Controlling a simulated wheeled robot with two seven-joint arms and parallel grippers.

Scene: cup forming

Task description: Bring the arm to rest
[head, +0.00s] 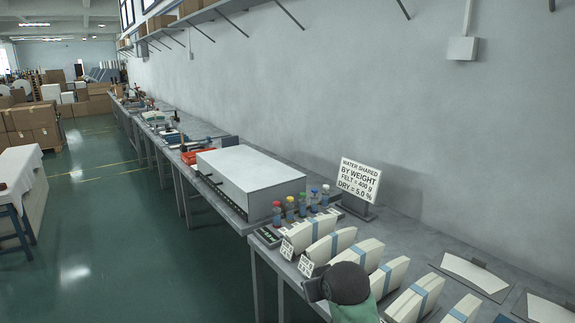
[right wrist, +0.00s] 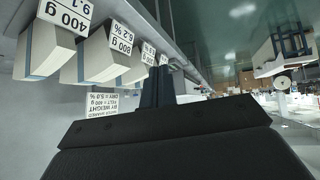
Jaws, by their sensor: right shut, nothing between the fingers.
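My right gripper (head: 312,290) is at the bottom centre of the head view, in front of the bench edge. It also shows in the right wrist view (right wrist: 160,78), where its two dark fingers are shut together with nothing between them. In the head view it stands near the cream felt stacks with blue bands (head: 396,272), overlapping the lower part of the row. It looks apart from them, though the exact gap is hard to judge. The right wrist view is upside down and shows the stacks (right wrist: 45,50) with white weight tags. My left gripper is not in view.
A white box (head: 250,175), several coloured-cap bottles (head: 302,203) and a "WATER SHARED BY WEIGHT" sign (head: 359,182) stand on the long grey bench. Flat cream pieces (head: 475,272) lie at right. The green floor (head: 120,240) left of the bench is open, with a white-clothed table (head: 22,170) beyond.

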